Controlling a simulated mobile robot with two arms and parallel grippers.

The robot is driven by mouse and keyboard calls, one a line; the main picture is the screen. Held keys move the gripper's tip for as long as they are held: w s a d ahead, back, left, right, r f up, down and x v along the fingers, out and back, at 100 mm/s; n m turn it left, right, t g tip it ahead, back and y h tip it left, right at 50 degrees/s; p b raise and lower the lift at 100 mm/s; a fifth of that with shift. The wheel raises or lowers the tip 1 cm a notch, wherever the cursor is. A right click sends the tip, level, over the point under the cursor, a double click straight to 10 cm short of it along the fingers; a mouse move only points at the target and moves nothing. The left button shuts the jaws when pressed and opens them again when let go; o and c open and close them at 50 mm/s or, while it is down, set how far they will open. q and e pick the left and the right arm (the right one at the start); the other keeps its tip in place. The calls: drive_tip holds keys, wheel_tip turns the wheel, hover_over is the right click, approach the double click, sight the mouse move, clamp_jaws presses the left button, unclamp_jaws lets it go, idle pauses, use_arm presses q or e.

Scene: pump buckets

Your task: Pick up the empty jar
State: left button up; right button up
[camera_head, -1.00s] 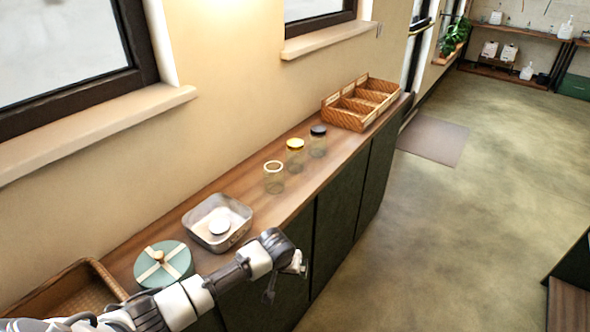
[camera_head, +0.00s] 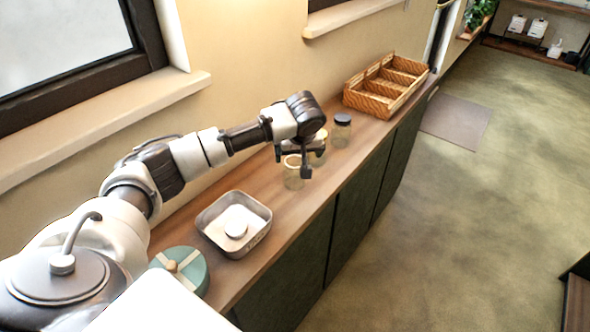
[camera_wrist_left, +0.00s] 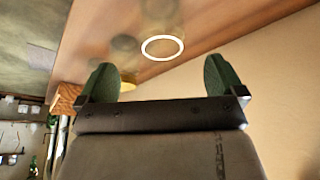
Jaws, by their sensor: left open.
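The empty jar (camera_head: 293,181) is clear glass with a pale rim and no lid. It stands upright on the wooden counter, the nearest of three jars in the head view. My left gripper (camera_head: 292,164) is open at the top of this jar, partly covering it. In the left wrist view the jar's white rim (camera_wrist_left: 162,59) shows as a ring just beyond and between the open fingers (camera_wrist_left: 160,78). I cannot tell whether they touch it. My right gripper is not in view.
A jar with a yellow lid (camera_wrist_left: 127,87) stands just behind, mostly hidden by my gripper in the head view. A dark-lidded jar (camera_head: 341,134) is farther back, before a divided wicker basket (camera_head: 372,105). A metal tin (camera_head: 258,236) and a green round box (camera_head: 190,276) are nearer.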

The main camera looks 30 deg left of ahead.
sight(295, 159)
use_arm(q)
drive_tip(key=shift+w+a+f, duration=0.2)
drive_tip(key=shift+a+f, duration=0.05)
drive_tip(key=shift+f, duration=0.15)
drive_tip(key=shift+w+a+f, duration=0.2)
drive_tip(key=shift+f, duration=0.2)
drive_tip(key=p+x, duration=0.1)
drive_tip(key=x, duration=0.3)
drive_tip(key=shift+w+a+p, duration=0.15)
drive_tip(key=shift+a+p, duration=0.1)
drive_tip(key=shift+p, duration=0.05)
drive_tip(key=shift+a+f, duration=0.1)
drive_tip(key=shift+f, duration=0.15)
drive_tip(key=shift+w+f, duration=0.1)
drive_tip(key=c, duration=1)
drive_tip(key=shift+c, duration=0.4)
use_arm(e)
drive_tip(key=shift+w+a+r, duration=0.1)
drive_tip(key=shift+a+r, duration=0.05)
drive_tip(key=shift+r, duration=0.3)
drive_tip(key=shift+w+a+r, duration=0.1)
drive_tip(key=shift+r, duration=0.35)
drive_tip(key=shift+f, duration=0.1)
